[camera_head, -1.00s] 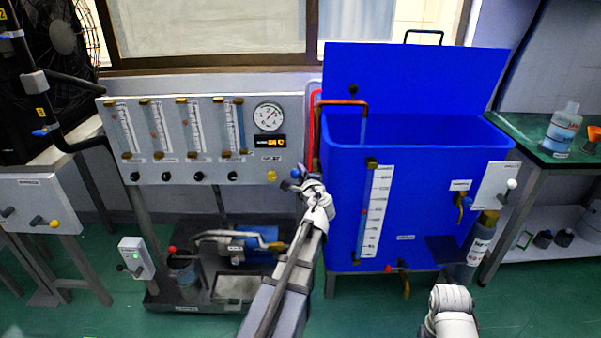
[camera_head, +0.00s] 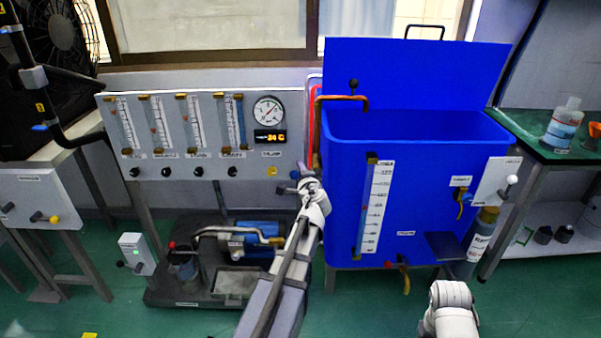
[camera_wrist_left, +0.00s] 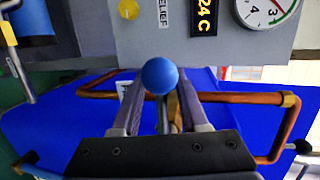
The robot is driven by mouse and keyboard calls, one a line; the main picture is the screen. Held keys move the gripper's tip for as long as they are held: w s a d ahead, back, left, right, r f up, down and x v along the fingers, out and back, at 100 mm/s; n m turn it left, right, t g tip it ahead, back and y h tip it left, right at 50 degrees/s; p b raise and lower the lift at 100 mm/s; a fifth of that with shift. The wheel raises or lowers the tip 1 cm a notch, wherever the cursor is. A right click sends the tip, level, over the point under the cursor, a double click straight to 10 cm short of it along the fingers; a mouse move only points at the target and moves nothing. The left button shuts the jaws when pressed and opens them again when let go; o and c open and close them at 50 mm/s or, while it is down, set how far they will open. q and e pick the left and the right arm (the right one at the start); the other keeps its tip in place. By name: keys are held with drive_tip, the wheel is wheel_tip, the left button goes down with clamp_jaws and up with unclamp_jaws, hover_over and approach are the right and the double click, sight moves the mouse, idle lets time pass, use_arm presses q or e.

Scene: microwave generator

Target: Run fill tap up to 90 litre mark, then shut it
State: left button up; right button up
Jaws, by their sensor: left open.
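The blue tank (camera_head: 430,200) stands with its lid raised. A copper fill pipe (camera_head: 340,98) bends over its left rim; no stream shows below its spout. The gauge (camera_head: 374,205) is on the tank front, its numbers and level too small to read surely. My left gripper (camera_head: 303,180) is at the tank's left edge, beside the panel. In the left wrist view, a blue ball knob (camera_wrist_left: 160,76) sits between the open fingers (camera_wrist_left: 159,90), with copper pipe (camera_wrist_left: 240,97) behind; I cannot tell whether the fingers touch it.
A grey panel (camera_head: 210,170) with flow tubes and a dial stands left of the tank. A pump stand (camera_head: 165,292) is on the floor below it. A green bench (camera_head: 520,130) with a bottle (camera_head: 563,125) is at the right. Other taps hang on the tank front.

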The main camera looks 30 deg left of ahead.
use_arm(q)
drive_tip(key=shift+s, duration=0.1)
drive_tip(key=p+v, duration=0.1)
drive_tip(key=v, duration=0.6)
drive_tip(key=shift+s+d, duration=0.2)
drive_tip(key=shift+d, duration=0.05)
drive_tip(key=shift+r, duration=0.1)
